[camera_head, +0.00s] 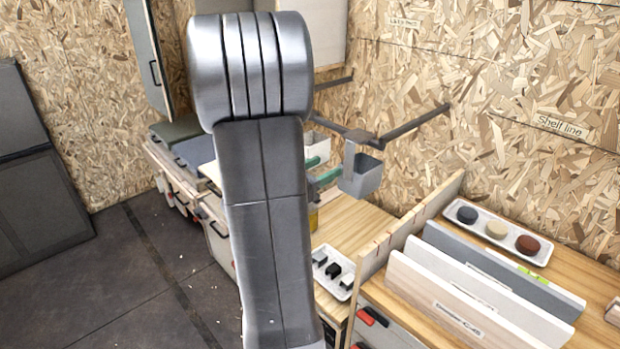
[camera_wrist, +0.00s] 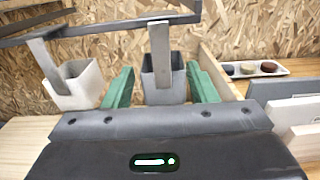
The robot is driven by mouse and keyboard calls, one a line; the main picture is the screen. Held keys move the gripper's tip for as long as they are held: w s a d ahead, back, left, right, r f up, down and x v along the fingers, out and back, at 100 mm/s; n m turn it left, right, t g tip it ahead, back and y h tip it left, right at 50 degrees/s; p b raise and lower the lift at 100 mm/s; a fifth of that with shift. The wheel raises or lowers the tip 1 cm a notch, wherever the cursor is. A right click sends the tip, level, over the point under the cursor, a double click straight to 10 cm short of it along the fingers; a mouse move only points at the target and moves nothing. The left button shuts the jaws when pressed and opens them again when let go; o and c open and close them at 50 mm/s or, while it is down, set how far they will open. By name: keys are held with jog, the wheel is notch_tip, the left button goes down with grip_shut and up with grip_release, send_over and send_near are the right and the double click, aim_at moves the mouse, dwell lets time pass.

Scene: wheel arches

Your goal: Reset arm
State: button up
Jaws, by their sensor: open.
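My gripper (camera_wrist: 161,86) is open, with its two green fingers spread apart in the wrist view. A grey bin (camera_wrist: 164,82) hangs by a strap from a dark rail and shows between the fingers. I cannot tell whether either finger touches it. In the head view, my arm fills the middle and hides most of the gripper (camera_head: 321,170). Its green fingertips show just left of the grey bin (camera_head: 360,178). A pale bin (camera_wrist: 80,88) hangs left of the fingers in the wrist view and is partly hidden behind my arm in the head view.
The dark rail (camera_head: 412,122) stands out from the chipboard wall above the bins. Below is a wooden counter (camera_head: 352,222) with a white tray of small blocks (camera_head: 333,271). To the right, upright panels (camera_head: 470,290) and a tray of three round pieces (camera_head: 497,231) stand.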

aim_at(349, 153)
jog(key=shift+v, duration=1.75)
jog(key=shift+d, duration=0.1)
jog(key=p+x, duration=0.2)
jog(key=x, duration=1.1)
jog(key=shift+w+d+r+p, duration=0.1)
jog(key=shift+w+d+p, duration=0.1)
jog(key=shift+p, duration=0.2)
jog(key=shift+w+d+r, duration=0.1)
jog(key=shift+r, duration=0.1)
